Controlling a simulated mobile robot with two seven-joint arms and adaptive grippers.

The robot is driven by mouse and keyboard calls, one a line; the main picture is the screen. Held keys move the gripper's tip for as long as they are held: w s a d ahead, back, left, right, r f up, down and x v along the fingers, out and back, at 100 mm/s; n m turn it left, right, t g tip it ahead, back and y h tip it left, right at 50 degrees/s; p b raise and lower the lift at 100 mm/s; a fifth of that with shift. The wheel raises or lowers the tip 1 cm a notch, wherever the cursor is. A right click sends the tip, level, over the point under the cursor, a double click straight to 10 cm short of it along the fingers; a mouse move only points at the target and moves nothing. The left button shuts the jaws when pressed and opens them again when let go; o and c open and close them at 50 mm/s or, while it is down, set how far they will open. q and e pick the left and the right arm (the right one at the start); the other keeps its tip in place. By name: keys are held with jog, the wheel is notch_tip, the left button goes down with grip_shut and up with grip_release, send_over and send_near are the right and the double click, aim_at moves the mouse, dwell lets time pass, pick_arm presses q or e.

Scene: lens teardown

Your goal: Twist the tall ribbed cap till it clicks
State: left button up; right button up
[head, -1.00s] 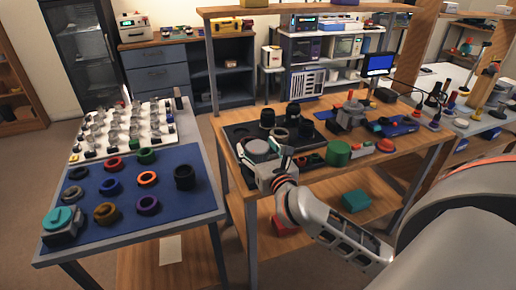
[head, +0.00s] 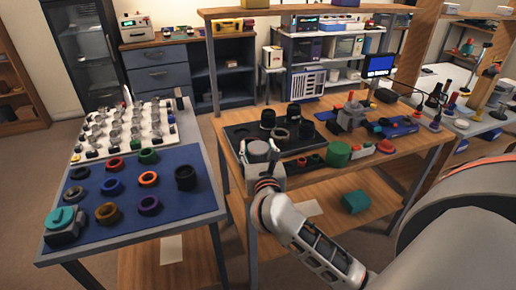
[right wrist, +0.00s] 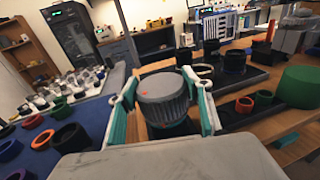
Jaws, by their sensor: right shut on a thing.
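A grey ribbed cap (right wrist: 163,92) with a flat top sits between the two fingers of my right gripper (right wrist: 160,98) in the right wrist view. The gripper is shut on the cap, one teal-lined finger on each side. In the head view the cap (head: 258,147) is at the left front of the wooden bench, with my right gripper (head: 262,158) around it. What is under the cap is mostly hidden. My left gripper is not in view.
A dark tray (head: 240,133) with black lens barrels (head: 294,113) lies just behind the cap. A green cylinder (head: 338,154) stands to the right. The left table's blue mat (head: 130,197) holds several coloured rings. A gap separates the two tables.

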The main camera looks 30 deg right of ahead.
jog(key=shift+m+g+h, duration=0.5)
jog(key=shift+m+h, duration=0.1)
jog(key=shift+h, duration=0.2)
jog(key=o, duration=1.1)
jog(key=shift+o, duration=0.2)
jog(key=v, duration=1.2)
